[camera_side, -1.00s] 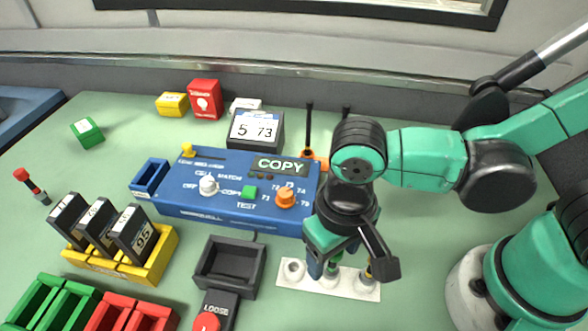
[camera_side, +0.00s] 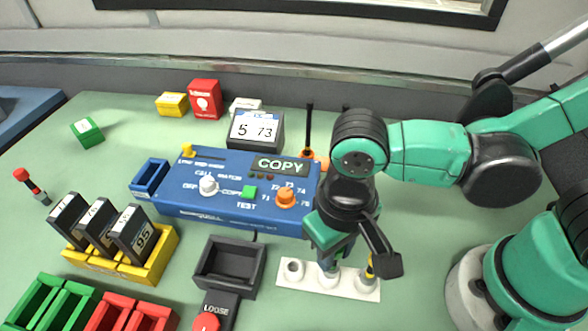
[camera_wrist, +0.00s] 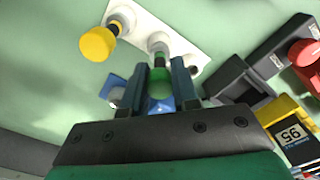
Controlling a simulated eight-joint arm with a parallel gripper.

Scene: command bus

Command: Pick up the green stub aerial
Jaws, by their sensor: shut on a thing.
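The green stub aerial (camera_wrist: 160,87) is between the two blue fingers of my gripper (camera_wrist: 159,76) in the wrist view, and the jaws are shut on it. In the side view my gripper (camera_side: 327,260) is over the middle of the white socket strip (camera_side: 300,278), and its fingers hide the aerial. The middle socket (camera_wrist: 158,42) is just beyond the aerial's end in the wrist view. I cannot tell whether the aerial's foot is clear of it. A yellow aerial (camera_side: 370,268) stands in the right socket, close to my gripper; it also shows in the wrist view (camera_wrist: 98,43).
The left socket (camera_side: 293,267) is empty. The blue test set (camera_side: 235,220) lies behind the strip. A black tray (camera_side: 228,263) and a red LOOSE button (camera_side: 207,321) are to the left. A yellow rack (camera_side: 160,258) holds black modules.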

